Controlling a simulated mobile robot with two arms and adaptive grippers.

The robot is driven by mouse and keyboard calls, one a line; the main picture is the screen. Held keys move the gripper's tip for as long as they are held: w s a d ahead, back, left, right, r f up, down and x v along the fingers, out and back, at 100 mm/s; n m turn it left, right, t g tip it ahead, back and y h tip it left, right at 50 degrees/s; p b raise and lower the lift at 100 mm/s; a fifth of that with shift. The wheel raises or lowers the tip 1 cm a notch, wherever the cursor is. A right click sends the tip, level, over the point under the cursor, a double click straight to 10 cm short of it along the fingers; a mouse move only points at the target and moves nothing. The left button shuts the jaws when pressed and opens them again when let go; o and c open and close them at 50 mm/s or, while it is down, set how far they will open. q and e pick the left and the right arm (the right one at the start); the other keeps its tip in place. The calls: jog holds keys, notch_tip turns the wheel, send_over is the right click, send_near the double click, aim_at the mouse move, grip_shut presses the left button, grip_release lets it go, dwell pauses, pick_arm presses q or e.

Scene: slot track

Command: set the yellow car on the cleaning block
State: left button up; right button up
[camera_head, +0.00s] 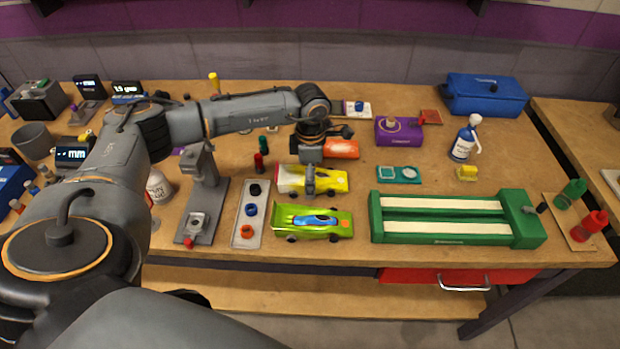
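The yellow car (330,181), with a pale rear part, sits on the wooden table near the middle. My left gripper (310,187) reaches down over the car's middle from above and hides part of it. Its fingers overlap in this view, so I cannot tell if they are open or shut, or if they touch the car. A long green block (455,239) with two white strips, seemingly the cleaning block, lies to the right of the car with no car on it. My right gripper is not in view.
A lime green car (335,222) sits just in front of the yellow car, and an orange object (342,149) just behind. A tray of small wheels (240,236) and a grey stand (216,205) are left.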

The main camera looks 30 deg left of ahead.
pick_arm(q)
jog(key=c, duration=1.3)
jog(key=shift+c, duration=0.3)
jog(key=shift+r, duration=0.15)
